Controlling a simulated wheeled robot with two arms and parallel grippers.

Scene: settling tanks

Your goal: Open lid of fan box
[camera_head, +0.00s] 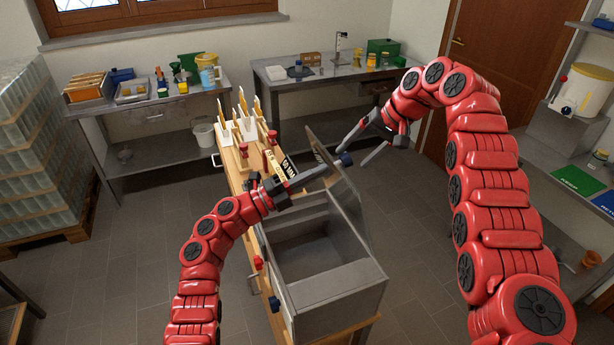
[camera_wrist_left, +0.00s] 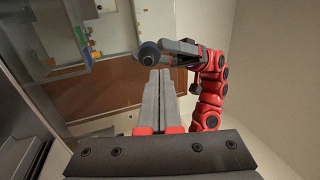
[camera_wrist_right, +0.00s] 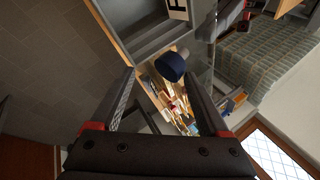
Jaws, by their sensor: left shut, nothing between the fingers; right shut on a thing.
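The fan box (camera_head: 335,295) is a grey metal box at the centre of the head view, its dark inside showing. Its lid (camera_head: 351,205) is a thin grey panel standing steeply raised along the right side. A dark blue knob (camera_head: 346,159) is at the lid; it also shows in the right wrist view (camera_wrist_right: 172,66). My right gripper (camera_head: 358,156) has its fingers spread to either side of the knob and is shut on it; contact is hard to see. My left gripper (camera_head: 322,177) is shut and empty, above the box beside the lid's inner side.
Two metal tables (camera_head: 140,107) (camera_head: 325,77) stand at the back wall. Shelves (camera_head: 545,150) are at the right. The tiled floor right of the box is clear.

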